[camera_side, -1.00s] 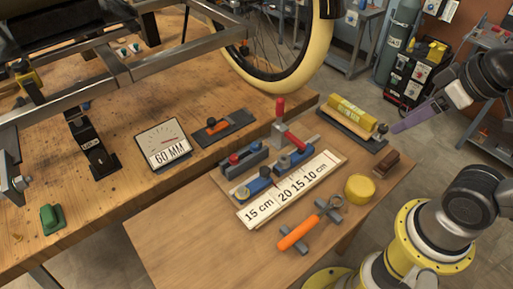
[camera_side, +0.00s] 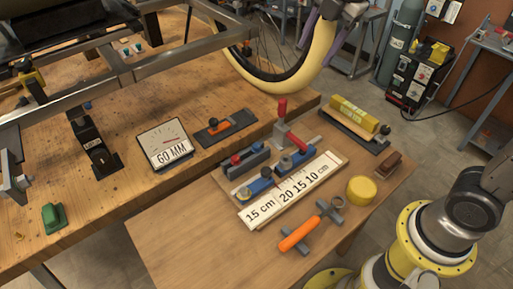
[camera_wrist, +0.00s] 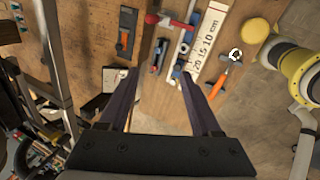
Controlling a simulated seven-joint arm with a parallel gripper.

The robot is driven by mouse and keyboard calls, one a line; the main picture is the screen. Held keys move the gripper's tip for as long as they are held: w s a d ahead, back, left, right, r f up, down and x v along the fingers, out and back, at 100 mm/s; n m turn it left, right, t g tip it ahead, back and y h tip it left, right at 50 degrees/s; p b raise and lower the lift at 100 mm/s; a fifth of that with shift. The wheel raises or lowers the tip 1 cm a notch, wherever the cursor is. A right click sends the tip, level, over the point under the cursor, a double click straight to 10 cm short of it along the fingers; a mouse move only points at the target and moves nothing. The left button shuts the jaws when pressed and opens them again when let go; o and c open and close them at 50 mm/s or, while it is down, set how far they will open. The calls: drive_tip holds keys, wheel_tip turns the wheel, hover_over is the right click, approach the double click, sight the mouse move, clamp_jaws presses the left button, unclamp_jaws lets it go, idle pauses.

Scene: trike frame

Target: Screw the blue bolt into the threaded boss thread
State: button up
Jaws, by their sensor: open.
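My gripper (camera_side: 316,54) is open and empty, high over the bench in front of the wheel at the top of the side view. Its two purple fingers are spread in the wrist view (camera_wrist: 157,72). A small blue piece (camera_side: 87,105) shows by the black upright fixture (camera_side: 92,145) beside the frame; it may be the blue bolt, but it is too small to be sure.
The metal trike frame (camera_side: 150,68) and wheel (camera_side: 300,80) stand over the bench. A 60 MM gauge card (camera_side: 165,147), blue clamps (camera_side: 258,184), a red-handled tool (camera_side: 290,136), a ruler card (camera_side: 295,190), an orange-handled tool (camera_side: 298,236) and a yellow disc (camera_side: 361,190) lie nearby.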

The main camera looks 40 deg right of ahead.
drive_tip(key=w+a+f+n+g, duration=0.1)
drive_tip(key=w+a+f+n, duration=0.2)
drive_tip(key=w+f, duration=0.25)
drive_tip(key=n+g, duration=0.1)
drive_tip(key=g, duration=0.2)
hover_over(256, 145)
wheel_tip(256, 145, down, 20)
drive_tip(key=shift+d+r, duration=0.1)
drive_tip(key=shift+f, duration=3.25)
drive_tip(key=shift+c, duration=0.3)
clamp_jaws()
